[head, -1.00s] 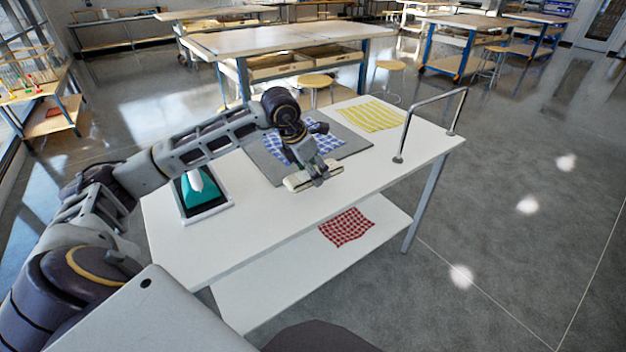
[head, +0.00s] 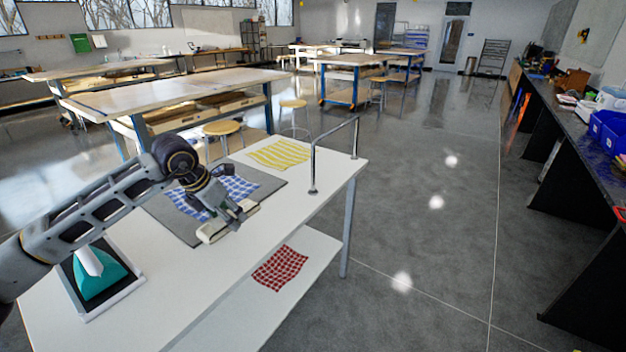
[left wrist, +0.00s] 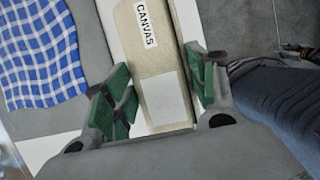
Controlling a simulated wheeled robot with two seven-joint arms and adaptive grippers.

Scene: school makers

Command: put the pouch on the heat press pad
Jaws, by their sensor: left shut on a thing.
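The pouch (head: 214,232) is a flat beige piece. In the left wrist view the pouch (left wrist: 150,60) bears a label reading CANVAS. My left gripper (head: 228,212) is shut on it, one green-padded finger on each side; its fingers also show in the left wrist view (left wrist: 160,88). The pouch is at the front edge of a grey pad (head: 182,228) on the white table; I cannot tell whether it touches the surface. No pad is clearly marked as the heat press pad. My right gripper is not in view.
A blue checked cloth (head: 236,188) lies on the grey pad and a yellow striped cloth (head: 280,153) beyond it. A teal iron (head: 98,278) stands at the table's left. A red checked cloth (head: 280,268) lies on the lower shelf. A metal rail (head: 314,165) rises at the table's right end.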

